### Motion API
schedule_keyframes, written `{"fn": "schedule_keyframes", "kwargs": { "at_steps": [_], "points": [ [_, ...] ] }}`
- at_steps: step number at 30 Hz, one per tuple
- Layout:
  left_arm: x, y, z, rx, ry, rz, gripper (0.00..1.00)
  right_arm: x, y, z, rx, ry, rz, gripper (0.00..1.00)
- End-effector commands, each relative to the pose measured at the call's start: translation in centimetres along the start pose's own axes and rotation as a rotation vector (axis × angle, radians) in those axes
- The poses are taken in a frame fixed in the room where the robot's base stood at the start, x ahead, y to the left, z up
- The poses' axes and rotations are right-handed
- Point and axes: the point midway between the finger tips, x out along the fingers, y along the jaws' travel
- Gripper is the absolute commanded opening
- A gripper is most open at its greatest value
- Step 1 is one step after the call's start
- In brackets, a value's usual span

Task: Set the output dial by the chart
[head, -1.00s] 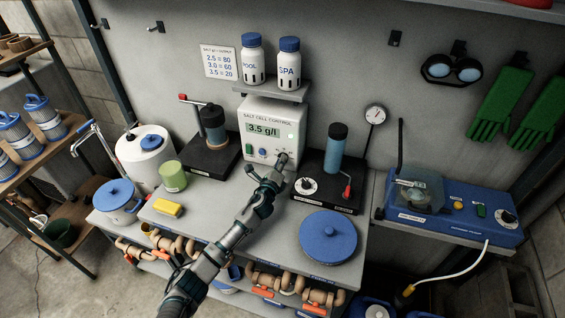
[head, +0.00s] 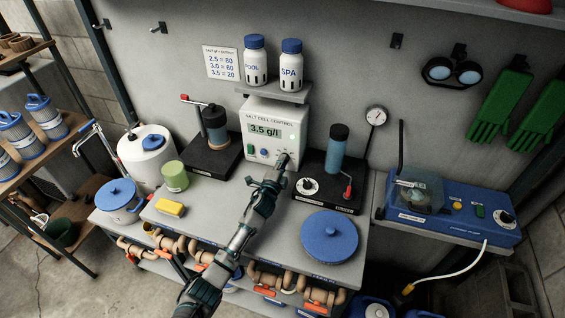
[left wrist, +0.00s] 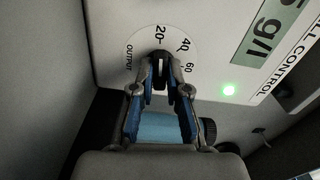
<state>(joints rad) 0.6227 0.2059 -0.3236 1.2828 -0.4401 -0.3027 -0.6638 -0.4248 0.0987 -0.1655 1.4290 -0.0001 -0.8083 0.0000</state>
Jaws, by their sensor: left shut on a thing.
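The salt cell control box (head: 273,133) stands at the back of the bench; its display (head: 264,130) reads 3.5 g/l. The chart (head: 221,63) on the wall reads 2.5 = 80, 3.0 = 60, 3.5 = 20. In the left wrist view, the output dial (left wrist: 159,58) is a dark knob on a white scale marked 20, 40 and 60. My left gripper (left wrist: 160,78) is shut on the knob, which seems to point near 20. The fingers hide part of the knob and scale. In the head view, my left gripper (head: 283,161) reaches the box's lower right front. My right gripper is not seen.
Black stands with a cylinder each flank the box, left (head: 212,150) and right (head: 325,190). A green cup (head: 174,177), yellow sponge (head: 170,208) and blue lid (head: 329,238) are on the bench. Two bottles stand on the shelf above the box. A blue pump (head: 450,215) is at right.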

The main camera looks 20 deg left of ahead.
Motion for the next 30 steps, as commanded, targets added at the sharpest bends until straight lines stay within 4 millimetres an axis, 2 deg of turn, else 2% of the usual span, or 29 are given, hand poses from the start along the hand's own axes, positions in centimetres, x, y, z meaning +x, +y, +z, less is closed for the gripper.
{"fn": "schedule_keyframes", "kwargs": {
  "at_steps": [1,19,20,22,23,30],
  "points": [
    [-0.08,0.52,0.17,-0.014,-0.005,0.009,0.0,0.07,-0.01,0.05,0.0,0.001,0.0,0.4],
    [-0.08,0.72,0.18,-0.054,-0.005,0.012,0.0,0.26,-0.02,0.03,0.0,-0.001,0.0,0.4],
    [-0.08,0.72,0.18,-0.053,-0.005,0.013,0.19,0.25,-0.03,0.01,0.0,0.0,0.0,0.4],
    [-0.08,0.69,0.18,-0.053,-0.005,0.012,0.37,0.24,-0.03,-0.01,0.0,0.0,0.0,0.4],
    [-0.07,0.65,0.17,-0.053,-0.005,0.011,0.4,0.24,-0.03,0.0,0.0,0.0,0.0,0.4],
    [-0.1,0.28,0.08,-0.052,-0.002,0.005,0.4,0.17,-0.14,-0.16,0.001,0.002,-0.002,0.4]
  ]
}}
